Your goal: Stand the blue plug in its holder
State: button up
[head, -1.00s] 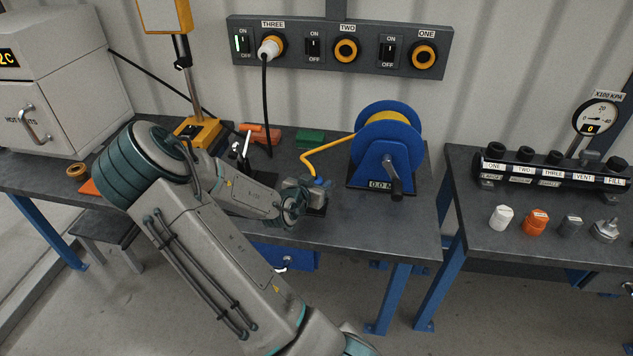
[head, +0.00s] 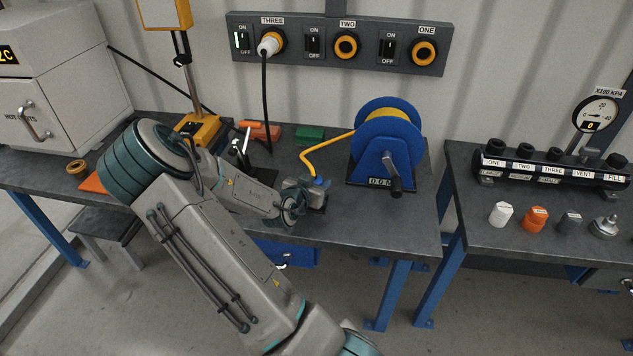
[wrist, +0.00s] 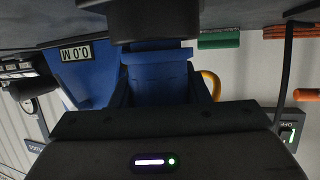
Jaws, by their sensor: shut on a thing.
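The blue plug (head: 321,183) is at the tip of my gripper (head: 308,188), over the front part of the bench, left of the hose reel. A yellow hose (head: 322,156) runs from the reel to it. In the wrist view, which is upside down, the blue plug (wrist: 158,76) is between the dark fingers of my gripper (wrist: 158,92), which is shut on it. A dark round piece (wrist: 155,20), which looks like the holder, adjoins the plug's lower end. I cannot tell whether the plug is seated in it or just above it.
The blue hose reel (head: 383,150) with its crank stands close on the right. A green block (head: 310,135) and an orange-red item (head: 262,132) lie behind. A black cable (head: 266,105) hangs from socket three. A second bench (head: 545,238) with several caps is farther right.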

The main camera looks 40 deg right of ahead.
jog(key=o, duration=0.9)
jog(key=shift+a, duration=0.1)
jog(key=v, duration=1.3)
jog(key=shift+s+a+p, duration=0.2)
jog(key=shift+a+p, duration=0.05)
jog(key=shift+p, duration=0.15)
